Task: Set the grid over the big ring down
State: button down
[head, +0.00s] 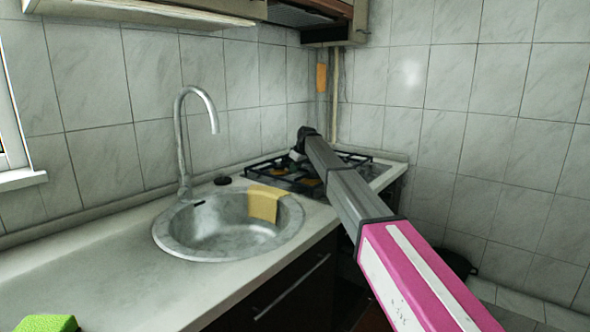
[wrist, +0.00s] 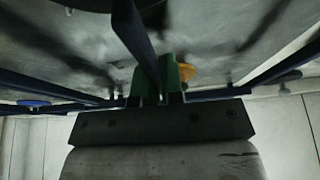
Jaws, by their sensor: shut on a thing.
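The grid (wrist: 136,32) shows in the wrist view as dark bars running across the picture, with one bar coming toward me. My gripper (wrist: 162,76) has green fingertips and is shut on that bar. The pale grey hob top (wrist: 75,45) fills the upper part of the wrist view behind the bars. A yellow-orange round piece (wrist: 187,73) lies just beyond the fingertips. In the head view my arm reaches over the hob (head: 385,178), and the gripper is hidden. I cannot tell which burner is the big ring, or whether the grid touches the hob.
A round steel sink (head: 215,235) with a tall tap (head: 183,140) is left of the hob, with a yellow cloth (head: 264,203) over its rim. A green sponge (head: 46,323) lies front left. Tiled walls close in the hob's corner.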

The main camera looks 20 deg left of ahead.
jog(key=c, duration=1.7)
grip_release()
jog(key=shift+f, duration=0.1)
jog(key=o, duration=0.5)
jog(key=shift+c, duration=0.2)
jog(key=v, duration=1.2)
jog(key=shift+s, duration=0.1)
